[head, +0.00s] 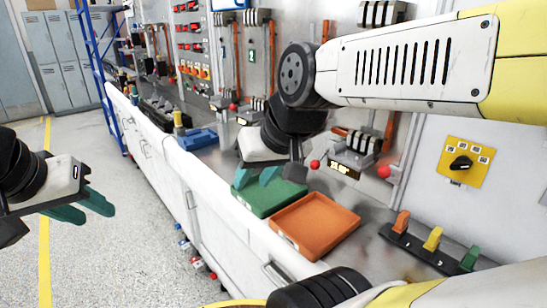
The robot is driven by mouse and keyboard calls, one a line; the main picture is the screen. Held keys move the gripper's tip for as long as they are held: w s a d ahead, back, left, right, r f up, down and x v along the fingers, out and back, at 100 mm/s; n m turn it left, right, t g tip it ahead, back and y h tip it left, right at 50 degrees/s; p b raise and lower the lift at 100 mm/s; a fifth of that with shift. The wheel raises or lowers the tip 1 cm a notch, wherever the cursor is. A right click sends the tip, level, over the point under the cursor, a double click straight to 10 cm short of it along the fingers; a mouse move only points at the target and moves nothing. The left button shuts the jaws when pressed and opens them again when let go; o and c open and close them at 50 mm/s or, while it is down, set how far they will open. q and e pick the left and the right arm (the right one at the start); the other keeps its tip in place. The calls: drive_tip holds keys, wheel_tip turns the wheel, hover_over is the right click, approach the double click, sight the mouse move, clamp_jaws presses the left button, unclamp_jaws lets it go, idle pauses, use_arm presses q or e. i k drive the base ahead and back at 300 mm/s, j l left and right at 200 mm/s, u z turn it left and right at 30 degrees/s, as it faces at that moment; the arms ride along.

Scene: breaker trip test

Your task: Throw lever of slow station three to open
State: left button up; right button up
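A grey switch unit (355,148) with a yellow-black label stands on the bench against the back panel. A red ball knob (315,164) shows at its left and another red ball knob (384,171) at its right. I cannot tell which station number either belongs to, and the lever shafts are partly hidden. My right gripper (257,178) points down over the green tray, left of the nearer red knob and apart from it; its green fingers are spread and empty. My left gripper (84,208) is open and empty over the floor, far from the bench.
A green tray (270,207) and an orange tray (338,206) lie on the bench. A rack of coloured handles (432,243) is at right, below a yellow rotary-switch plate (464,162). More switch units line the bench further back. A blue case (197,139) lies there.

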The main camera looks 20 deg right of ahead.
sight(316, 164)
drive_tip(key=z, duration=0.85)
